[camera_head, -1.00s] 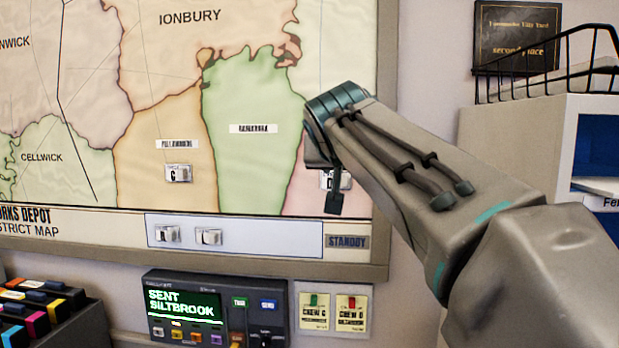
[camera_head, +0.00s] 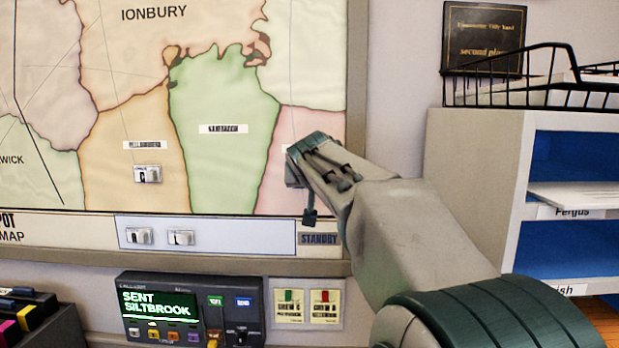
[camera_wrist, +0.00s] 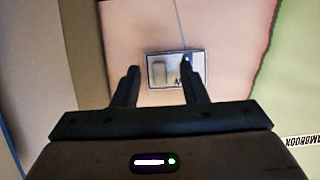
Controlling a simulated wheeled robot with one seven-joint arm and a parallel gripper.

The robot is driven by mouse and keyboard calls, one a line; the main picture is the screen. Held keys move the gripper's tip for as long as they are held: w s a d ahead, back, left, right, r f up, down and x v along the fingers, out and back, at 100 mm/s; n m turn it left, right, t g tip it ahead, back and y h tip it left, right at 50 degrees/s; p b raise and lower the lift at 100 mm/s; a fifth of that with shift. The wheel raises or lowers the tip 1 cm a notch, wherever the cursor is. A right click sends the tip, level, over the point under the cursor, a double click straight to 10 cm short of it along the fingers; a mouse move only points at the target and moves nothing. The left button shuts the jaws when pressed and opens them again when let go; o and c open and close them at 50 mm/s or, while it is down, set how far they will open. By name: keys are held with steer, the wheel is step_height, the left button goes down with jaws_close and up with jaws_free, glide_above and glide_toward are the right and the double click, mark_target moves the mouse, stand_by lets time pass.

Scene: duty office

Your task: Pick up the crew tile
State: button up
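A white crew tile (camera_wrist: 172,70) with a raised grip and a dark mark is on the pink map area in the wrist view. My gripper (camera_wrist: 160,74) is open, with its two fingers apart in front of this tile. The right fingertip overlaps the tile in the picture; I cannot tell whether it touches. In the head view my gripper (camera_head: 308,212) is at the pink area and hides that tile. Another tile (camera_head: 147,174) is on the orange area. Two more tiles, a left one (camera_head: 139,236) and a right one (camera_head: 181,237), sit on the standby strip (camera_head: 240,235).
Below the map board is a console (camera_head: 190,308) reading "SENT SILTBROOK". Beside it are two crew cards (camera_head: 306,303). A shelf unit (camera_head: 480,185) with a black wire basket (camera_head: 540,92) stands at the right. A rack of coloured items (camera_head: 35,318) is at the lower left.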

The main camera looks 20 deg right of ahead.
jaws_close()
steer(key=shift+r, duration=0.1)
step_height(320, 180, up, 7)
steer(key=s+b, duration=0.1)
steer(key=s+a+b, duration=0.3)
steer(key=s+a, duration=0.1)
steer(key=s, duration=0.4)
steer(key=s+a+b, duration=0.3)
steer(key=s, duration=0.6)
steer(key=shift+s+a+b, duration=0.25)
steer(key=shift+a+b, duration=0.05)
steer(key=shift+a, duration=0.05)
